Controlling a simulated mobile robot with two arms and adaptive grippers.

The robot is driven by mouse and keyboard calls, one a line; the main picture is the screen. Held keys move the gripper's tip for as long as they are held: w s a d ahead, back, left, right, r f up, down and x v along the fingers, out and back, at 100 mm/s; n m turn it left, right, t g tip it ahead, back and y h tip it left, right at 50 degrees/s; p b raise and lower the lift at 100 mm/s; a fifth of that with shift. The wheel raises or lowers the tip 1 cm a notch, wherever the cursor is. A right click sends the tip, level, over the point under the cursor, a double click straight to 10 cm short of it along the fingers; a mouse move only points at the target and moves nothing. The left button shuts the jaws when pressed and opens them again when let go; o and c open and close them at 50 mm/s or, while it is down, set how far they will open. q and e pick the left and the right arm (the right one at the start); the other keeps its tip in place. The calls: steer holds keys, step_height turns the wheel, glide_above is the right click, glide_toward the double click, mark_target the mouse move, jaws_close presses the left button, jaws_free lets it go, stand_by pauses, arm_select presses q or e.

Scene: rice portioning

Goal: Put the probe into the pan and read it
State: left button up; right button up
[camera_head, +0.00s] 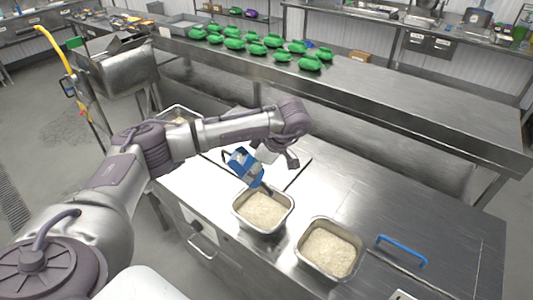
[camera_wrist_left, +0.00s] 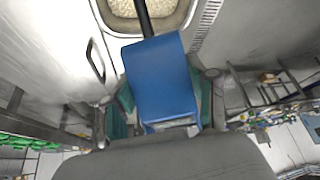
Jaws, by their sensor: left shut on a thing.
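My left gripper (camera_head: 262,165) is shut on the blue probe (camera_head: 243,167), above the back edge of a steel pan of rice (camera_head: 289,207). In the left wrist view the probe's blue body (camera_wrist_left: 160,80) sits between the gripper's greenish finger pads (camera_wrist_left: 122,108). Its dark stem (camera_wrist_left: 145,18) points toward the pan (camera_wrist_left: 104,12). I cannot tell whether the tip touches the rice. No readout shows on the probe's visible faces. My right gripper is not in view.
A second pan of rice (camera_head: 357,272) stands to the right on the steel counter (camera_head: 430,215). Another tray (camera_head: 165,112) is partly hidden behind my arm. Several green items (camera_head: 309,63) sit on the back table.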

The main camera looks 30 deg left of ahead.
arm_select(q)
steer(key=shift+w+f, duration=0.15)
steer(key=shift+w, duration=0.2)
steer(key=shift+s, duration=0.2)
steer(key=f+b, duration=0.1)
steer(key=s+f+b, duration=0.1)
steer(key=shift+s+f, duration=0.3)
steer(key=shift+f, duration=0.05)
step_height(320, 180, down, 9)
steer(key=b, duration=0.5)
steer(key=shift+w+r+b, duration=0.2)
steer(key=shift+w+b, duration=0.05)
steer(key=shift+b, duration=0.05)
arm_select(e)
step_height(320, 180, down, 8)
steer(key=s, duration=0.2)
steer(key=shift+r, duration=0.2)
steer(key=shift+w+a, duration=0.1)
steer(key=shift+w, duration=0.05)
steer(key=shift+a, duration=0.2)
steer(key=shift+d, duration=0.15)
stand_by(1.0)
